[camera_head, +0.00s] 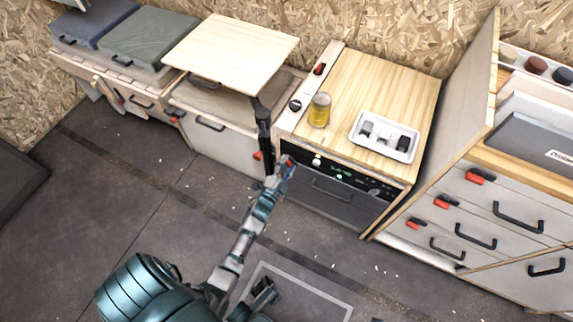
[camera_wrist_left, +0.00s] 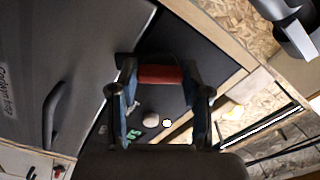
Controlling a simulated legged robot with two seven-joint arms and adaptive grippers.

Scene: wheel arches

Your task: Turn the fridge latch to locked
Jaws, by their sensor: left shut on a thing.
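The fridge (camera_head: 335,196) is a dark-fronted unit with a green display, set under a wooden top. My left gripper (camera_head: 287,166) is at the upper left corner of its front. In the left wrist view, the red latch (camera_wrist_left: 160,74) lies crosswise between the two blue-sided fingers of my left gripper (camera_wrist_left: 160,88), which are shut on it. In the head view the fingers mostly cover the latch. A pale round knob (camera_wrist_left: 151,119) and green digits (camera_wrist_left: 132,134) show beside it on the panel.
On the wooden top (camera_head: 385,88) stand a glass of yellow liquid (camera_head: 319,109) and a white tray (camera_head: 385,136). A raised wooden table leaf (camera_head: 231,52) is at the left. Drawers with red latches (camera_head: 480,177) are at the right. The floor (camera_head: 130,200) at the left is clear.

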